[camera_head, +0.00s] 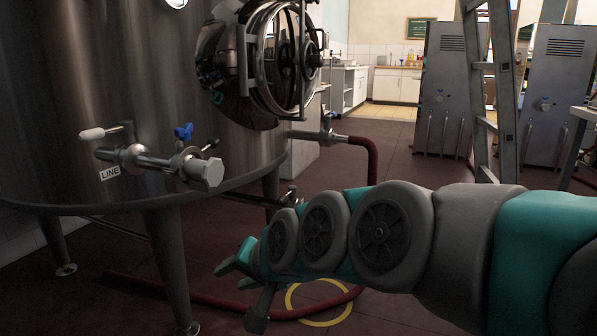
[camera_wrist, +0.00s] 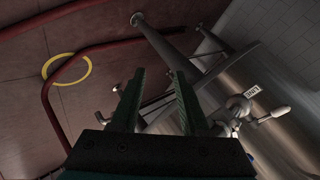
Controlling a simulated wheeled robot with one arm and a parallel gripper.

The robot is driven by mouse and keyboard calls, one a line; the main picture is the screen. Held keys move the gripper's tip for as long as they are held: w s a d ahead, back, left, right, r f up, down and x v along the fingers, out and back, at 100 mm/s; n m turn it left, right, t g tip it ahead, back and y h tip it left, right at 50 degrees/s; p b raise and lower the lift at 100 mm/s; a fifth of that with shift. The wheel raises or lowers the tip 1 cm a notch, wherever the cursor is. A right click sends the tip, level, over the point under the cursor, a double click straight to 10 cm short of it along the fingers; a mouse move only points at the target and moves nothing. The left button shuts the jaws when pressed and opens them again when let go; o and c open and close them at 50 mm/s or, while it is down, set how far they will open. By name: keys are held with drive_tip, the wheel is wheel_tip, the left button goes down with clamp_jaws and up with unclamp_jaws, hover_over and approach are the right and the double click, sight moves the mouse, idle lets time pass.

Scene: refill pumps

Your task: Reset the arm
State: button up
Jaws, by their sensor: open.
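My arm reaches in from the right in the head view, grey and teal, and points left toward the steel tank (camera_head: 90,60). My gripper (camera_head: 232,270) is at its end, low in front of the tank's legs and apart from them. In the wrist view my gripper (camera_wrist: 157,88) shows two dark green fingers spread apart with nothing between them. A valve fitting with a blue handle (camera_head: 183,132) and a "LINE" label (camera_head: 110,173) sticks out of the tank, above and left of my gripper.
A red hose (camera_head: 372,160) runs from the tank down across the brown floor, past a yellow ring (camera_head: 322,318) marked there. A ladder (camera_head: 505,90) and grey cabinets (camera_head: 447,85) stand at the back right. Open floor lies between tank and cabinets.

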drive_tip(key=s+d+f+n+g+h, duration=0.1)
drive_tip(key=s+d+f+g+h, duration=0.15)
drive_tip(key=s+d+f, duration=0.45)
drive_tip(key=s+d+f+g+h, duration=0.2)
drive_tip(key=s+d+f+g, duration=0.15)
drive_tip(key=s+d, duration=0.6)
drive_tip(key=s+d+f+n+g+h, duration=0.1)
drive_tip(key=s+d+f+g+h, duration=0.15)
drive_tip(key=s+d+f, duration=0.55)
wheel_tip(320, 180, up, 15)
drive_tip(key=d+p, duration=0.1)
drive_tip(key=p, duration=1.1)
drive_tip(key=shift+w+f, duration=0.15)
drive_tip(key=shift+w, duration=0.2)
